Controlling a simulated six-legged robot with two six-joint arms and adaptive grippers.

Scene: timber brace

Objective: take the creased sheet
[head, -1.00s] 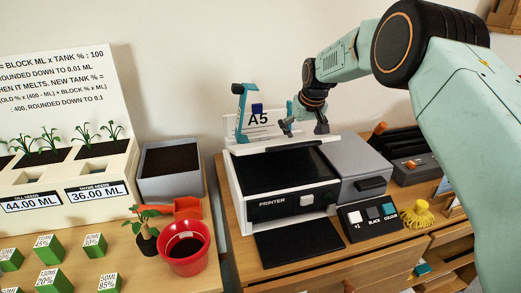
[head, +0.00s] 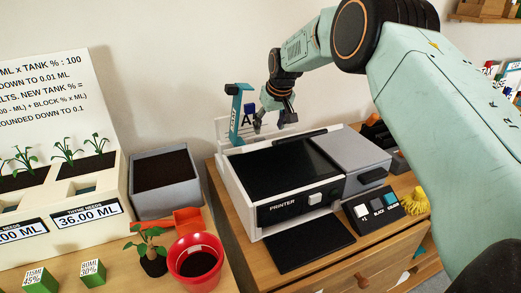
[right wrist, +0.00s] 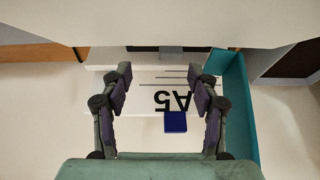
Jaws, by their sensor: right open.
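A white sheet-like panel marked A5 (head: 225,130) stands upright behind the printer (head: 290,180), partly hidden by my right gripper. It also shows in the right wrist view (right wrist: 145,104), upside down, with dark lines and a blue block (right wrist: 175,122) on it. I cannot make out a crease. My right gripper (head: 272,122) is over the back of the printer, in front of the panel. In the right wrist view its fingers (right wrist: 162,82) are open, apart on both sides, with nothing held between them. My left gripper is out of view.
A teal upright piece (head: 236,112) stands close left of my right gripper. A button box (head: 376,208) sits at the printer's right front. A grey soil box (head: 163,172), a red pot (head: 196,258) and a seedling (head: 150,245) stand on the left bench.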

